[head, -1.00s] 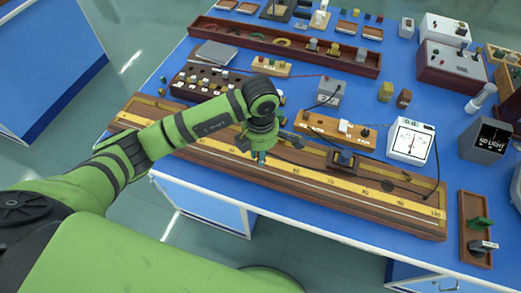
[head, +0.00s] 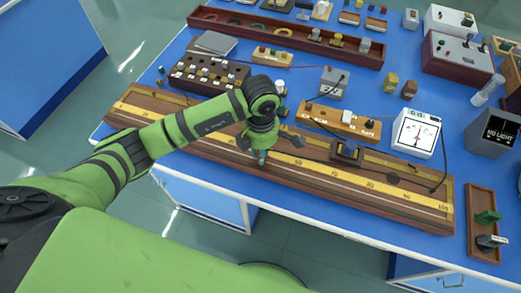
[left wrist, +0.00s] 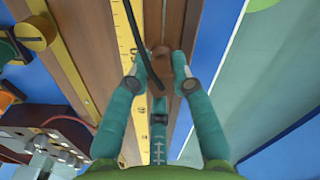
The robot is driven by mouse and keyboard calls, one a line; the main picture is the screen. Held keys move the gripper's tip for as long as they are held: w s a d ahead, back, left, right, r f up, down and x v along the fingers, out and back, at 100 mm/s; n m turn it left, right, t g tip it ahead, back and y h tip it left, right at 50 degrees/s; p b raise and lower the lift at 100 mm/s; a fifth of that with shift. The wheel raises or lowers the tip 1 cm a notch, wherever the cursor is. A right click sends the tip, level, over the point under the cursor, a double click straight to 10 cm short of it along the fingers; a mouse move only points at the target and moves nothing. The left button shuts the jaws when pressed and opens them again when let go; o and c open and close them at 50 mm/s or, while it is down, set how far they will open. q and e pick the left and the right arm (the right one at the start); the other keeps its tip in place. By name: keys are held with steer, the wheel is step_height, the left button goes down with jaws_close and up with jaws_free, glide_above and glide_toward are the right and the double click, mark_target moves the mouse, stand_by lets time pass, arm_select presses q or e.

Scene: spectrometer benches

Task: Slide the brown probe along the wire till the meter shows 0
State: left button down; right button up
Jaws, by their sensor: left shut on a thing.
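My left gripper (head: 262,158) reaches down over the long wooden wire board (head: 420,218) with its yellow scale (head: 325,172), left of the board's middle. In the left wrist view its two teal fingers (left wrist: 161,72) are shut on the brown probe (left wrist: 162,62), just beside the yellow scale strip (left wrist: 125,30). A dark lead crosses by the probe. I cannot tell whether the probe touches the wire. The meter (head: 416,133) is a white box with a dial, behind the board's right part. Its reading is too small to make out. My right gripper is not in view.
A small dark block (head: 347,151) sits on the board right of my gripper. A wooden key strip (head: 343,120) and a plug box (head: 205,78) stand behind. A tray (head: 483,222) with a green piece lies to the right. The front edge is close by.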

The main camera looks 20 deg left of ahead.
mark_target(247, 157)
arm_select(q)
steer(key=shift+f, duration=0.1)
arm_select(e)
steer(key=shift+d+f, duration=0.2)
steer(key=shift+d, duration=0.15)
arm_select(q)
steer(key=shift+s+f, duration=0.25)
stand_by(3.6)
steer(key=shift+a+b, duration=0.2)
steer(key=shift+b, duration=0.1)
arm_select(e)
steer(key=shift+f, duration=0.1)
arm_select(q)
steer(key=shift+w+a+r, duration=0.1)
steer(key=shift+w+a, duration=0.05)
steer(key=shift+a, duration=0.75)
steer(key=shift+w+a+r, duration=0.1)
steer(key=shift+a, duration=0.8)
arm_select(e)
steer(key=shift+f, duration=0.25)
arm_select(q)
steer(key=shift+f+b, duration=0.1)
steer(key=shift+b, duration=0.45)
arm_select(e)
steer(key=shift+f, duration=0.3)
arm_select(q)
steer(key=shift+s+f, duration=0.15)
steer(key=shift+s, duration=0.05)
